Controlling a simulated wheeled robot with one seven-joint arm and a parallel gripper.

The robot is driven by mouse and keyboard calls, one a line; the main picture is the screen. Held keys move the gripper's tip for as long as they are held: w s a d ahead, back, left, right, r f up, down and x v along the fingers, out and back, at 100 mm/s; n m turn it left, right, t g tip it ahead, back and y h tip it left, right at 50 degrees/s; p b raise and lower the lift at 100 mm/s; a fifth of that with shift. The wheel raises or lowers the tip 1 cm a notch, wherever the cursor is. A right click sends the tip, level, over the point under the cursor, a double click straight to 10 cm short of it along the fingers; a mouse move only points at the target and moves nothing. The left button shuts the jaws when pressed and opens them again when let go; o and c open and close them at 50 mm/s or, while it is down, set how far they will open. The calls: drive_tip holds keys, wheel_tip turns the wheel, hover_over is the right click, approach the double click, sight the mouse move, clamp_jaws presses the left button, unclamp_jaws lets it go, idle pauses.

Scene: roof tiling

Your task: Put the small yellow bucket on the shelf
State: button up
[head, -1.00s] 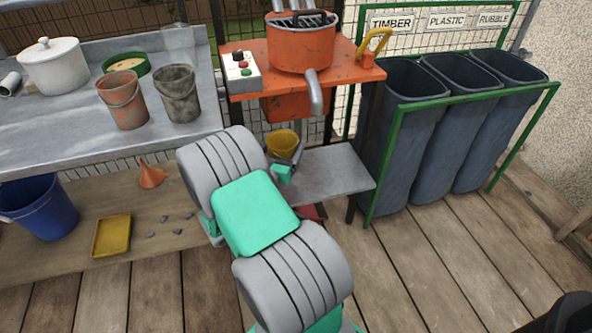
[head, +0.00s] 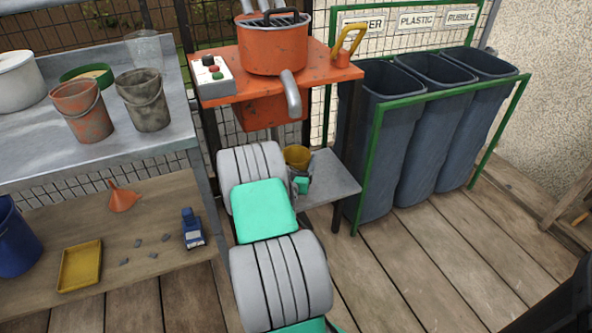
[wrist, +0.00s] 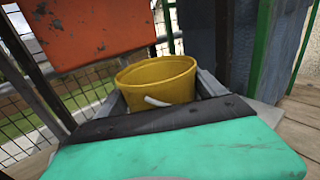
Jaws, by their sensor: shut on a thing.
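The small yellow bucket (head: 298,157) is upright beyond my arm in the head view, under the orange machine. In the wrist view the yellow bucket (wrist: 159,80) sits between the grey fingers of my gripper (wrist: 165,95), with its pale handle hanging at the front. My gripper (head: 302,176) is shut on it. The grey metal shelf (head: 332,180) lies below and right of the bucket in the head view. The bucket's base is hidden, so I cannot tell whether it touches the shelf.
The orange machine (head: 272,47) with its spout (head: 291,95) overhangs the shelf. Dark bins (head: 432,125) in a green frame stand to the right. A grey bench (head: 90,145) with two buckets is left. A blue toy truck (head: 192,228) lies on the lower wooden shelf.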

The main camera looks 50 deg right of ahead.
wheel_tip(320, 180, down, 2)
drive_tip(key=shift+a+f+b, duration=0.1)
drive_tip(key=shift+f+b, duration=0.15)
drive_tip(key=shift+b, duration=0.15)
drive_tip(key=shift+r, duration=0.25)
drive_tip(key=shift+f, duration=0.2)
drive_tip(key=o, duration=1.3)
drive_tip(key=shift+r, duration=0.1)
